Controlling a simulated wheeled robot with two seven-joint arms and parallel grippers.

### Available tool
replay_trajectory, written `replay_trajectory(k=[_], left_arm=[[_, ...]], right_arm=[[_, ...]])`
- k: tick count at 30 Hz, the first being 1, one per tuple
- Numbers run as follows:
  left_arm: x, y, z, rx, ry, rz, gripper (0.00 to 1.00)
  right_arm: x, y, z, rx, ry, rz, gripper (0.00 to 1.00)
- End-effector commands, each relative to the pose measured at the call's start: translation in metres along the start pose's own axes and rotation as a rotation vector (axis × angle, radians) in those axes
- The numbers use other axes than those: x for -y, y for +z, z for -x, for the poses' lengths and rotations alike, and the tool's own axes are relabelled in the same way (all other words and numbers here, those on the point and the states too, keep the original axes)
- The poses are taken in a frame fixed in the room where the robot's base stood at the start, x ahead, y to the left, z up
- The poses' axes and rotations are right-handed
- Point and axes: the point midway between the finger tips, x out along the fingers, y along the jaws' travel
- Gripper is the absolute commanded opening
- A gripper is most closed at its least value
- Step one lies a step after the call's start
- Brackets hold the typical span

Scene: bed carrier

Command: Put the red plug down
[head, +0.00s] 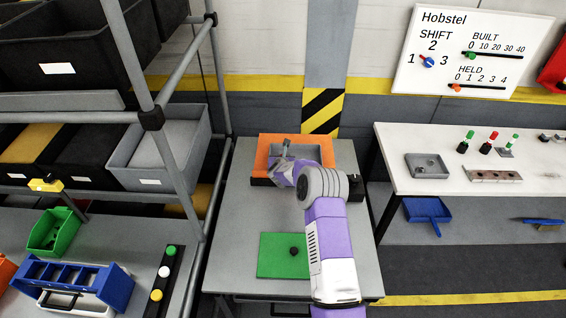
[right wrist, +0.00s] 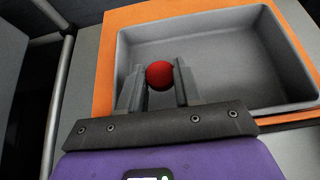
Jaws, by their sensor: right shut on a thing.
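The red plug (right wrist: 158,73) shows in the right wrist view as a round red knob between the fingertips of my right gripper (right wrist: 158,88). The gripper is shut on it. In the right wrist view it appears over the left part of a grey tray (right wrist: 225,55) set in an orange surround (right wrist: 106,50). I cannot tell whether the plug touches the tray. In the head view my right gripper (head: 281,163) is at the orange surround (head: 264,150) at the back of the grey table; the plug cannot be made out there. My left gripper is not in view.
A green plate (head: 275,265) with a dark knob lies nearer on the grey table (head: 235,220). A rack with dark bins (head: 75,50) stands left. A white bench (head: 400,140) with several small parts stands right. The table's left part is clear.

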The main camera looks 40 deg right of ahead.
Motion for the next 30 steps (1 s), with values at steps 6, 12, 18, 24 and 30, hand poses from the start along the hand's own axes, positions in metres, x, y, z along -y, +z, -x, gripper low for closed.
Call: replay_trajectory(k=[6, 12, 18, 24, 30], left_arm=[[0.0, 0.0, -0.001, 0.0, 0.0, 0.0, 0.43], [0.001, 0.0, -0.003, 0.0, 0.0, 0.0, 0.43], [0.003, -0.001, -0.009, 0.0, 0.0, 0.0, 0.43], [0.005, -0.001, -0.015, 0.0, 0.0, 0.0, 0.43], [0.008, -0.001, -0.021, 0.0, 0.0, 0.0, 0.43]], right_arm=[[0.0, -0.018, -0.009, -0.001, 0.0, 0.0, 0.06], [0.0, -0.019, -0.01, -0.003, 0.001, 0.001, 0.06], [0.0, -0.024, -0.012, -0.006, 0.0, 0.001, 0.06], [0.0, -0.03, -0.014, -0.011, 0.001, 0.002, 0.06], [0.001, -0.036, -0.016, -0.017, 0.001, 0.002, 0.06]])
